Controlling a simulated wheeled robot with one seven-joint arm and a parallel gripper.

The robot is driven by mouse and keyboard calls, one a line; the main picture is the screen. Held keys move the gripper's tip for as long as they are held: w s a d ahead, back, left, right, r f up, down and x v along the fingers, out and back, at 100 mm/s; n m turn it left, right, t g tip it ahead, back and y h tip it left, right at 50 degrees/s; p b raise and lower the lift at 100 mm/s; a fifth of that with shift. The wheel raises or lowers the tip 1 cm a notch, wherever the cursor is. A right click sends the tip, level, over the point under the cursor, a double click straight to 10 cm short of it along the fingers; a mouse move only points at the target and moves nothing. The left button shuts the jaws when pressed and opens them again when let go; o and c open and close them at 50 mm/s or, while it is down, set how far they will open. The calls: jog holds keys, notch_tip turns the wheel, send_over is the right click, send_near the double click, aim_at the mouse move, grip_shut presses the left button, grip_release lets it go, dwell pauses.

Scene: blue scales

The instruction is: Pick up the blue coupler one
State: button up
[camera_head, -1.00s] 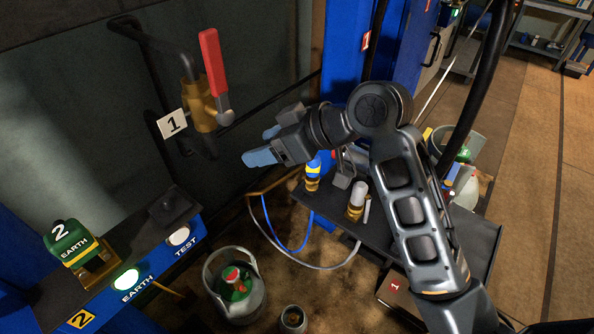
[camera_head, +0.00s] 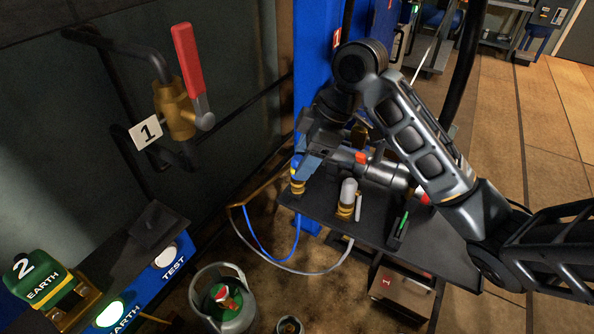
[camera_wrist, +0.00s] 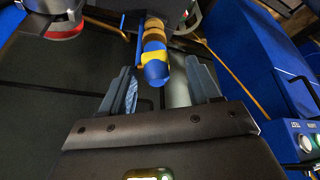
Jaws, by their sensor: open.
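The blue coupler (camera_head: 296,169) is a blue piece with a yellow band on a brass fitting, upright at the left edge of the dark shelf. In the wrist view the blue coupler (camera_wrist: 155,67) shows between my two fingertips, clear of both. My gripper (camera_head: 307,157) is open beside and just above it in the head view, partly covering it. The wrist view shows my gripper (camera_wrist: 163,72) empty, with a finger on each side of the coupler. I cannot tell exactly how deep it sits between them.
A white-capped brass fitting (camera_head: 347,199) stands right of the coupler on the shelf (camera_head: 330,218). A metal cylinder (camera_head: 382,174) lies behind. A red-handled valve (camera_head: 188,62) is on the wall at left. Blue and grey hoses hang below the shelf. A gas bottle (camera_head: 222,300) stands on the floor.

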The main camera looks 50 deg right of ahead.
aim_at(295, 169)
jog(key=x, duration=0.5)
jog(key=shift+w+d, duration=0.1)
jog(key=shift+w, duration=0.1)
jog(key=shift+r, duration=0.1)
jog(key=shift+c, duration=0.2)
grip_shut()
